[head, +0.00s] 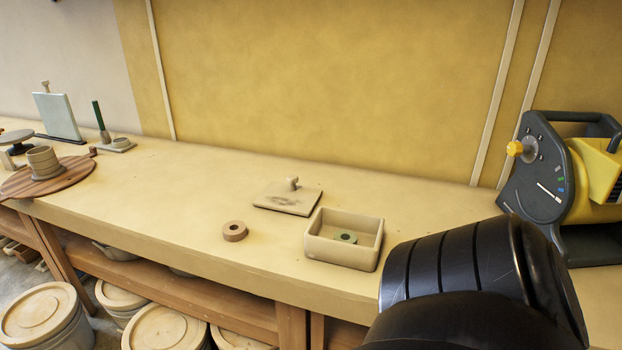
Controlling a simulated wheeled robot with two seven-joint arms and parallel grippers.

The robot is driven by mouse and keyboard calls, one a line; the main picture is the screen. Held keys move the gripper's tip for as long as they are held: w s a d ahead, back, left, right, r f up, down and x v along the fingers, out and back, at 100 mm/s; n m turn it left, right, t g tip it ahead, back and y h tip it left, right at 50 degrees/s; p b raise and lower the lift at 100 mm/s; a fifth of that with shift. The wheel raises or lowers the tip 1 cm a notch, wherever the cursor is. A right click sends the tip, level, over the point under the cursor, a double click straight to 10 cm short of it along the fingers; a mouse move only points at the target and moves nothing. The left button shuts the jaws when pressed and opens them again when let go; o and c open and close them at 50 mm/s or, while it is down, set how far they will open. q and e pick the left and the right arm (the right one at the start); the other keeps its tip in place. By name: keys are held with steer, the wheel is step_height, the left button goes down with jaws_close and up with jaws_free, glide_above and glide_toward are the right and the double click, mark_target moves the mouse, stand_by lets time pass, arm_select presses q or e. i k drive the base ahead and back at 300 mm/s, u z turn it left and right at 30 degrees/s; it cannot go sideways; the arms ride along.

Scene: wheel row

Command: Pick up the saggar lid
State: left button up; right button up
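The saggar lid (288,198) is a flat, square, beige plate with a small upright knob (293,183) on top and a dark smudge on its face. It lies flat on the workbench in the middle of the head view. The open box-shaped saggar (318,251) stands just to its right and nearer, with a small green ring-like piece (345,237) inside. Neither of my grippers shows. A black part of my own arm fills the lower right and hides the bench there.
A brown ring (234,231) lies left of the saggar. A yellow and black machine (556,190) stands at the right. A round wooden board (70,178) with a stacked pot is at the far left. The bench between board and lid is clear. Lidded tubs (45,312) stand below.

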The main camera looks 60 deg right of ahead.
mark_target(290, 197)
steer(key=u, duration=1.45)
steer(key=k, duration=0.15)
steer(key=z, duration=2.45)
